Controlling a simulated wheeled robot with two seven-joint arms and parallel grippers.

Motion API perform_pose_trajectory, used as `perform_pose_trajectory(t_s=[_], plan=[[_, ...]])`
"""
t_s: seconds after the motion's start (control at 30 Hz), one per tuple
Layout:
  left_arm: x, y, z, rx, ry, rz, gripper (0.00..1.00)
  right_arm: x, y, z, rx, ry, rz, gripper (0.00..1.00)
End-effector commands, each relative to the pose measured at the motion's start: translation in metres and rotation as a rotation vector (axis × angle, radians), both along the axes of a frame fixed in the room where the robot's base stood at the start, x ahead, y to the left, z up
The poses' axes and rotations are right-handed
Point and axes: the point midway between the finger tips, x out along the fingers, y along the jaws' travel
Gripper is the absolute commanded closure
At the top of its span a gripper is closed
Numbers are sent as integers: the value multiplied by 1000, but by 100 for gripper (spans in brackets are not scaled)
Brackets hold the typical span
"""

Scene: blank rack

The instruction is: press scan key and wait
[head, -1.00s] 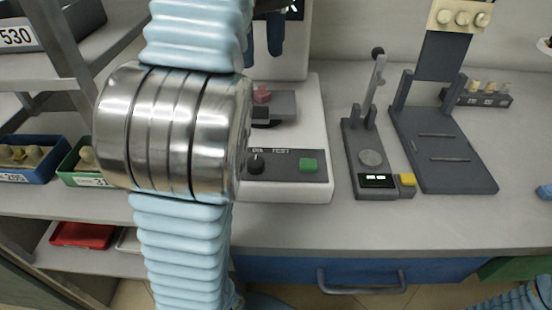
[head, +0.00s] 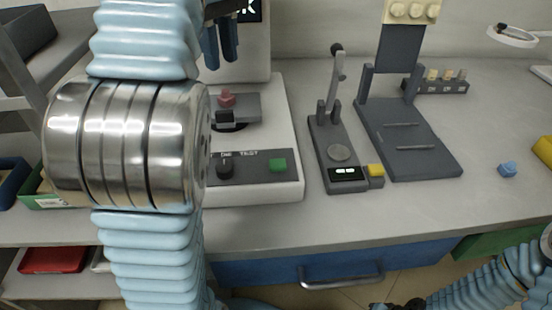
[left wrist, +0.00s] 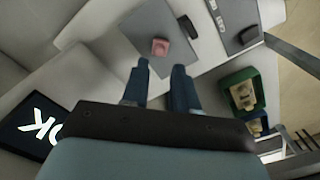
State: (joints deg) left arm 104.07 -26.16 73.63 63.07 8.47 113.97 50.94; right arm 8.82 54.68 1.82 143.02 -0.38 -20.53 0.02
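My left gripper (head: 220,45) hangs above a white test machine (head: 285,125) in the head view. Its blue fingers are apart and empty; they also show in the left wrist view (left wrist: 160,85). Below them a red block (head: 226,97) sits on the machine's grey stage; it appears just beyond the fingertips in the left wrist view (left wrist: 160,47). The machine's front panel has a black knob (head: 225,165) and a green key (head: 278,165). A screen (left wrist: 37,127) reads "OK". No key label reading "scan" is legible. My right arm enters at lower right; its gripper (head: 405,305) is mostly cut off.
Right of the machine stand a lever device (head: 339,152) with a lit display and yellow key (head: 376,170), and a dark fixture (head: 420,145) with a cream block on top. A blue piece (head: 507,169) lies at right. Shelves with bins and a red tray (head: 55,253) are at left.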

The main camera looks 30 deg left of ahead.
Motion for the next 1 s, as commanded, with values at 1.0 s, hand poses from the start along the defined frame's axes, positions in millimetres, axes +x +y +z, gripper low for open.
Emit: perform_pose_trajectory(t_s=[1.0], plan=[[0, 0, 0, 0, 0, 0, 100, 0, 0, 0, 0, 0, 0, 57]])
